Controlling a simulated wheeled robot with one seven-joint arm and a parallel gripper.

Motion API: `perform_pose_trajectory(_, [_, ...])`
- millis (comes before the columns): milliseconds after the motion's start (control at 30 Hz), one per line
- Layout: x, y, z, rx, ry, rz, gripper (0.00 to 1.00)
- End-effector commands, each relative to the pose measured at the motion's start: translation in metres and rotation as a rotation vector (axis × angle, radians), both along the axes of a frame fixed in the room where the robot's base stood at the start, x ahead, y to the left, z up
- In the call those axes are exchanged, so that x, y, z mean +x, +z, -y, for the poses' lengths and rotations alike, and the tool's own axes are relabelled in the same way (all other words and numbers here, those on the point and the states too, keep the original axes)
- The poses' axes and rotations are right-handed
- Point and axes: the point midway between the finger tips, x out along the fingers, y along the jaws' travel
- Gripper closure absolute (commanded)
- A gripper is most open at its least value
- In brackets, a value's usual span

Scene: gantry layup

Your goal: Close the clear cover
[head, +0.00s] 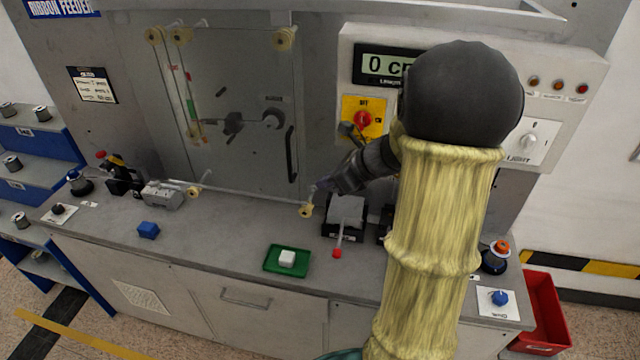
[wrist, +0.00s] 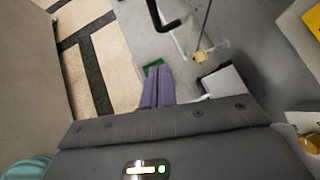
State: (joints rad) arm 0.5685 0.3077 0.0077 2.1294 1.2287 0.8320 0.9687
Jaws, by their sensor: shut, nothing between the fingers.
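The clear cover (head: 245,85) is a see-through panel in front of the ribbon rollers on the grey machine, left of centre in the head view. Its black upright handle (head: 291,155) is near its right edge. The handle also shows at the top of the wrist view (wrist: 154,14). I cannot tell for certain how far the cover stands from the machine face. My gripper (head: 328,185) is to the right of the handle and a little lower, apart from it, above the bench. Its purple fingers (wrist: 157,86) are together and empty in the wrist view.
A roller (head: 306,210) and a device with a red-knobbed lever (head: 337,252) are close to my gripper. The control panel (head: 355,35) juts out behind my arm.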

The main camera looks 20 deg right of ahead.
Motion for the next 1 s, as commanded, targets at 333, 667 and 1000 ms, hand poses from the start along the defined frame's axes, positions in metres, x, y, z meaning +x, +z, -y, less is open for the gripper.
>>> perform_pose_trajectory(333, [-0.035, 0.037, 0.035, -0.003, -0.020, 0.000, 1.00])
perform_pose_trajectory(667, [-0.036, 0.040, 0.031, 0.000, -0.008, -0.002, 1.00])
perform_pose_trajectory(1000, [-0.038, 0.036, 0.024, -0.031, 0.032, -0.006, 1.00])
